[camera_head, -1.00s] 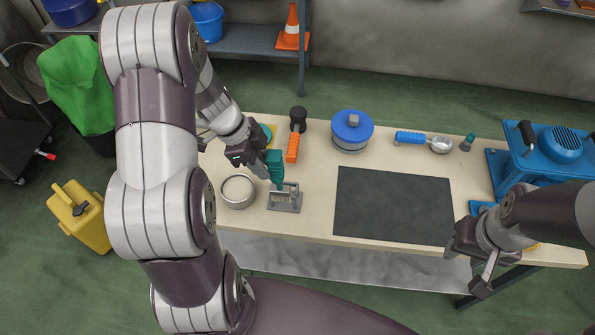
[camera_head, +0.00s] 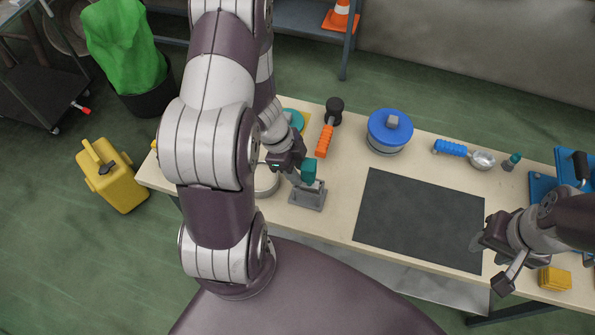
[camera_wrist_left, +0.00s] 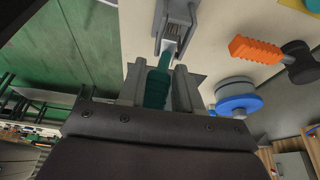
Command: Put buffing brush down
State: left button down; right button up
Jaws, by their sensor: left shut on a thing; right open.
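The buffing brush (camera_head: 309,171) has a teal handle. My left gripper (camera_head: 299,173) is shut on it above the left part of the table. In the left wrist view, the teal handle (camera_wrist_left: 157,88) sits between the two fingers, and its paler end meets a grey holder (camera_wrist_left: 176,20). The grey holder (camera_head: 307,196) stands on the table right under the brush in the head view. I cannot tell whether the brush rests in it or is just above it. My right gripper (camera_head: 497,262) is open and empty over the table's front right edge.
A metal ring-shaped dish (camera_head: 266,181) is left of the holder. Behind are an orange-handled mallet (camera_head: 326,140), a blue-lidded pot (camera_head: 390,130) and a blue-handled scoop (camera_head: 452,148). A black mat (camera_head: 420,220) lies bare to the right. A yellow block (camera_head: 554,279) is near the right gripper.

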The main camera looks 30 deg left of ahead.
pick_arm(q)
jog(key=w, duration=0.1)
jog(key=w+a+f, duration=0.1)
jog(key=shift+w+f, duration=0.25)
jog(key=shift+w, duration=0.05)
jog(key=c, duration=1.1)
grip_release()
jog(key=shift+w+a, duration=0.1)
jog(key=shift+w, duration=0.05)
jog(key=shift+o, duration=1.4)
jog(key=shift+s+r, duration=0.2)
jog(key=shift+s, duration=0.05)
jog(key=d+p+v, duration=0.1)
jog(key=p+v, duration=0.4)
jog(key=v, duration=0.7)
jog(key=w+r+n+t+y, duration=0.4)
jog(key=w+r+n, duration=0.2)
jog(key=w+n, duration=0.15)
jog(key=s+d+r+n+g, duration=0.2)
jog(key=s+d+n+g, duration=0.1)
jog(key=s+d+n, duration=0.4)
jog(key=s+d, duration=0.1)
jog(key=s, duration=0.2)
jog(key=shift+d+r+g, duration=0.15)
jog(key=shift+d+g, duration=0.25)
pick_arm(e)
jog(key=r, duration=0.1)
jog(key=w+r, duration=0.2)
jog(key=r, duration=0.1)
jog(key=shift+a, duration=0.4)
